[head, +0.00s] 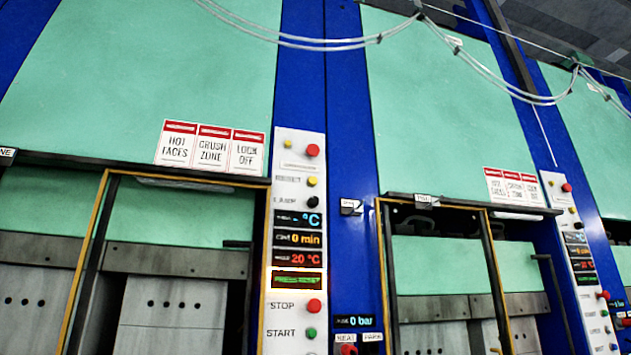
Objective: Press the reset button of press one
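Press one (150,70) fills the left side of the head view, a green machine with a tag cut off at the left edge that ends in "NE". Its white control panel (292,232) stands upright on its right side. A yellow button (312,181) sits beside a small label that is too blurred to read surely, perhaps the reset label. A black knob (312,201) is just below it, by the lamp label. A red stop button (314,305) and a green start button (311,333) are lower down. Neither gripper is in view.
A red button (312,150) tops the panel. Displays show 0 min and 20 °C. Press two (440,110) stands to the right with its own panel (580,265). A blue column (348,110) separates them, with a 0 bar display (354,321). Cables (340,45) hang above.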

